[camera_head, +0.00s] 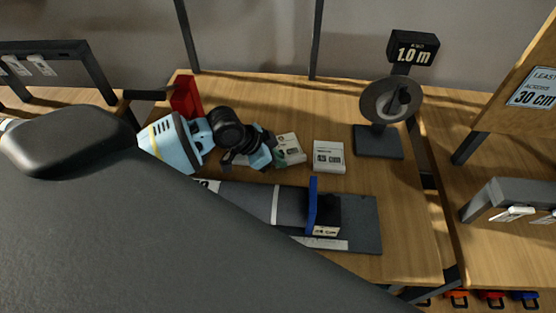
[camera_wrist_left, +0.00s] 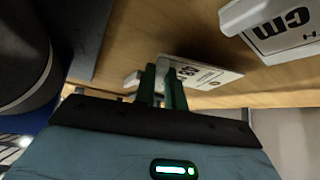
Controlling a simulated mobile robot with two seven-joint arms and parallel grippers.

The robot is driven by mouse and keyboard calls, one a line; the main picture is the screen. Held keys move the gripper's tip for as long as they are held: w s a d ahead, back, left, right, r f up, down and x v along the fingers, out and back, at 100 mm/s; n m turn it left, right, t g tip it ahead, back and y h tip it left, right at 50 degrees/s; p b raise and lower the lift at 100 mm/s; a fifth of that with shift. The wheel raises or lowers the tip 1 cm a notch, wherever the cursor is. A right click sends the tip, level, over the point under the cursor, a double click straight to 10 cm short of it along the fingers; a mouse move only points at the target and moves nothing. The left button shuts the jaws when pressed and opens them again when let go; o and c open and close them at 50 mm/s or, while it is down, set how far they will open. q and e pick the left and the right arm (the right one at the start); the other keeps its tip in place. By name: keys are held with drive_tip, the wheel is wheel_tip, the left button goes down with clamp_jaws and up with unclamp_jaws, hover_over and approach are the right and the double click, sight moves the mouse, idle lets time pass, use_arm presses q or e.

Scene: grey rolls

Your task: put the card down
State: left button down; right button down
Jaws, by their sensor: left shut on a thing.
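The white card (camera_head: 290,148) with dark print is at the tip of my left gripper (camera_head: 268,154), over the wooden table in the head view. In the left wrist view, my left gripper's green fingers (camera_wrist_left: 163,85) are shut on the card (camera_wrist_left: 205,75). The card looks close to the table top, but I cannot tell whether it touches. The fingers hide part of it. My right gripper is not in view.
A white printed block (camera_head: 328,157) stands just right of the card; it also shows in the left wrist view (camera_wrist_left: 275,25). A dark board with a blue upright (camera_head: 313,205) lies in front. A dial stand (camera_head: 378,142) is at right, a red block (camera_head: 186,95) behind.

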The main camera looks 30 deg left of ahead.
use_arm(q)
drive_tip(key=shift+f, duration=0.6)
drive_tip(key=shift+f, duration=0.1)
drive_tip(key=c, duration=1.5)
unclamp_jaws()
drive_tip(key=shift+f, duration=0.1)
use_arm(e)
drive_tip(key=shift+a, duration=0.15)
use_arm(q)
drive_tip(key=shift+o, duration=0.2)
